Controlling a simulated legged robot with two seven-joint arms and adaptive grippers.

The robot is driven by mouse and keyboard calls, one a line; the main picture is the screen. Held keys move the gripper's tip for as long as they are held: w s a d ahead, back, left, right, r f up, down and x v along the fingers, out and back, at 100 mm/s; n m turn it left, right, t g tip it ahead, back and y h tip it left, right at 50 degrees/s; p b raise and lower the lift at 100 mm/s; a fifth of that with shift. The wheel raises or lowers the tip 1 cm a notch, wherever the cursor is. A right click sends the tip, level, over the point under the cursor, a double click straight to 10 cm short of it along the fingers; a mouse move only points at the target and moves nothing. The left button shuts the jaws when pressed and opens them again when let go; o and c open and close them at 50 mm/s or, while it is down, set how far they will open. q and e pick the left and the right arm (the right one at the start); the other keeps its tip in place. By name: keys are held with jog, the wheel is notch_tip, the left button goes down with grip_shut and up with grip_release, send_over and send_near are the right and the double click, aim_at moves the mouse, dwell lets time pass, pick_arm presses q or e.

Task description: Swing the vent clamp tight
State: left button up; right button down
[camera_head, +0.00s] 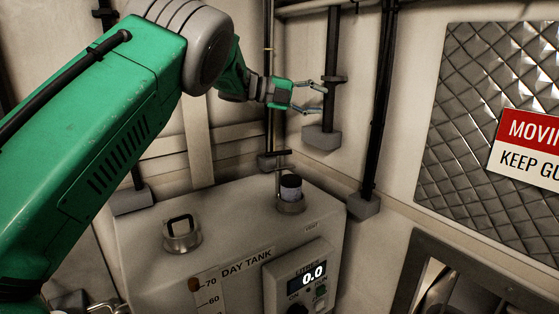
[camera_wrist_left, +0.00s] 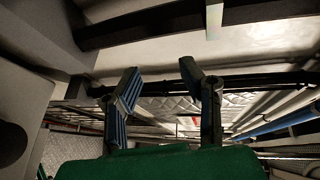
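The vent fitting (camera_head: 291,190) stands on the right part of the tank top, a short dark-and-pale cylinder in a grey collar. A thin dark T-shaped bar (camera_head: 284,153) rises beside it; I take it for the clamp handle, but how tight it is cannot be told. My left gripper (camera_head: 322,100) is above and slightly right of the vent, apart from it, pointing right. Its two fingers are spread and empty. The wrist view also shows the open fingers (camera_wrist_left: 160,82) with nothing between them. My right gripper is in neither view.
The pale day tank (camera_head: 150,240) carries a filler cap with a looped handle (camera_head: 181,235) and a panel reading 0.0 (camera_head: 312,274). Dark vertical pipes (camera_head: 380,110) stand behind the gripper. A quilted metal panel (camera_head: 460,130) with a warning sign is at right.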

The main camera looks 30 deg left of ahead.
pick_arm(q)
jog(key=s+a+f+m+g+y, duration=0.4)
jog(key=m+y, duration=0.1)
jog(key=m, duration=0.3)
jog(key=m+g+y, duration=0.3)
jog(key=m+y, duration=0.2)
send_near(279, 156)
jog(key=x, duration=0.3)
jog(key=p+x, duration=0.1)
jog(key=x, duration=0.3)
jog(key=p+x, duration=0.1)
jog(key=x, duration=0.3)
jog(key=shift+w+a+f, duration=0.15)
jog(key=shift+a, duration=0.2)
jog(key=shift+t, duration=0.3)
grip_shut()
